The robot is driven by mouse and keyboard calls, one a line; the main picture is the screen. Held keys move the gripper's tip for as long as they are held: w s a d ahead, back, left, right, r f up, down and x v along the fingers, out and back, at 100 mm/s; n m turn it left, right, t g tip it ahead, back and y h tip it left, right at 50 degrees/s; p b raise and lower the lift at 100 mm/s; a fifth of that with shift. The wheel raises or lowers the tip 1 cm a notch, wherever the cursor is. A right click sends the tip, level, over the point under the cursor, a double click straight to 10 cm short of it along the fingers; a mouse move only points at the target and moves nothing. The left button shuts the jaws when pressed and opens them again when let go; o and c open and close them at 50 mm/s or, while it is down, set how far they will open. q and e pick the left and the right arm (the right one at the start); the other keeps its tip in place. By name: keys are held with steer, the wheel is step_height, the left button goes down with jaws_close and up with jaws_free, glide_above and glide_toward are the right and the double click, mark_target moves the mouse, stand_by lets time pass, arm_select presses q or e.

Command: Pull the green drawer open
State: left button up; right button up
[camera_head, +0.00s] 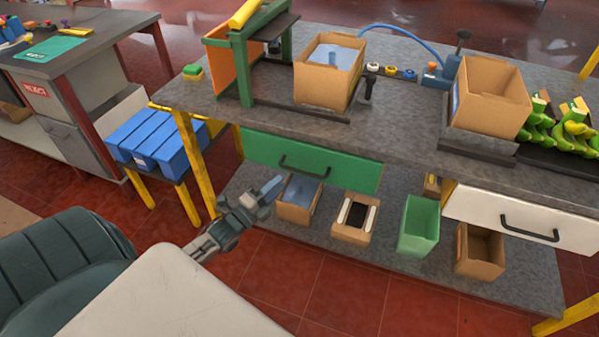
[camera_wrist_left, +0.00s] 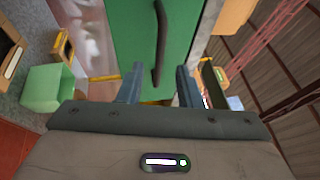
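The green drawer (camera_head: 345,174) is under the front edge of the grey workbench and looks shut. Its dark bar handle (camera_head: 304,172) is on the left half of the front. My left gripper (camera_head: 274,188) is just left of and below the handle in the head view. In the left wrist view, the gripper (camera_wrist_left: 160,84) is open and empty, with its two fingers apart. The handle (camera_wrist_left: 161,42) lies ahead, in line with the gap between the fingers, against the green drawer front (camera_wrist_left: 130,40). My right gripper is not in view.
The lower shelf holds cardboard boxes (camera_head: 299,200) and a green bin (camera_head: 418,226) below the drawer. A yellow leg (camera_head: 189,165) and blue bins (camera_head: 150,140) stand to the left. A white drawer (camera_head: 480,209) is to the right. The red floor in front is clear.

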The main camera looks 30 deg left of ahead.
mark_target(295, 170)
arm_select(q)
steer(key=x, duration=0.7)
steer(key=shift+w+d, duration=0.1)
steer(key=shift+w, duration=0.25)
jaws_close()
